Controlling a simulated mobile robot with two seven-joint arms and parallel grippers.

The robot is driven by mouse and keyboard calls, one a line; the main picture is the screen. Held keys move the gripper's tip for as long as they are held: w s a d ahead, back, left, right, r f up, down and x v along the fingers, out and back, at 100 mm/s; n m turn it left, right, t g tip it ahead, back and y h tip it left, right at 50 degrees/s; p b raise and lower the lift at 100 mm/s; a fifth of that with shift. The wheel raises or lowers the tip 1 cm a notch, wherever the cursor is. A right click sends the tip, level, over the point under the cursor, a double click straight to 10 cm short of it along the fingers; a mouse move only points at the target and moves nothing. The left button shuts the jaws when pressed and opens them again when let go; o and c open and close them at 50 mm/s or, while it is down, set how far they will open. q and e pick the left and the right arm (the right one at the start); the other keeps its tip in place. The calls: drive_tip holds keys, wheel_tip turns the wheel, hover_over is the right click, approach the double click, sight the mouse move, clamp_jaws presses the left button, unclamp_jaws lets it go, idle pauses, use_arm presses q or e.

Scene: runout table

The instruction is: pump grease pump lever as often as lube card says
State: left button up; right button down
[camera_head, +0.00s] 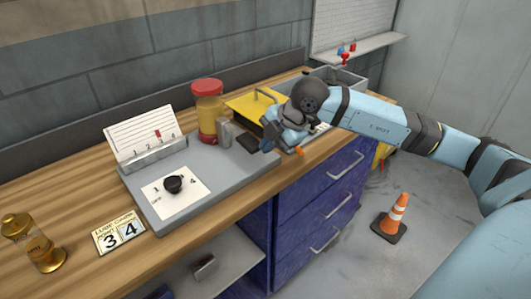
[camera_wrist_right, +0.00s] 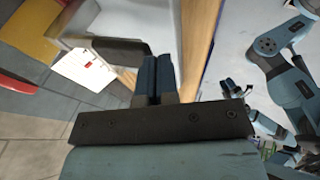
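The grease pump stands on a grey base plate (camera_head: 205,193), with a red-lidded jar (camera_head: 208,108) and a grey cylinder (camera_head: 225,133). A dark grip (camera_head: 248,143), apparently the lever's end, shows beside it; a dark grip also shows in the wrist view (camera_wrist_right: 118,49). The lube card (camera_head: 119,233) lies on the bench and shows 3 and 4. My right gripper (camera_head: 270,138) is right of the dark grip; its fingers (camera_wrist_right: 157,78) look shut together and empty, beside the grip. A light-blue arm in the wrist view, apparently my left, ends in a small dark gripper (camera_wrist_right: 232,88).
A black knob (camera_head: 173,184) sits on a numbered plate. A card rack (camera_head: 154,155) with a red marker stands behind it. A yellow box (camera_head: 252,104) and grey tray (camera_head: 345,77) are farther back.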

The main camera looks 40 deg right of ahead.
drive_tip(key=v, duration=1)
drive_tip(key=shift+w, duration=0.2)
use_arm(q)
drive_tip(key=shift+a, duration=0.15)
use_arm(e)
drive_tip(key=shift+r, duration=0.15)
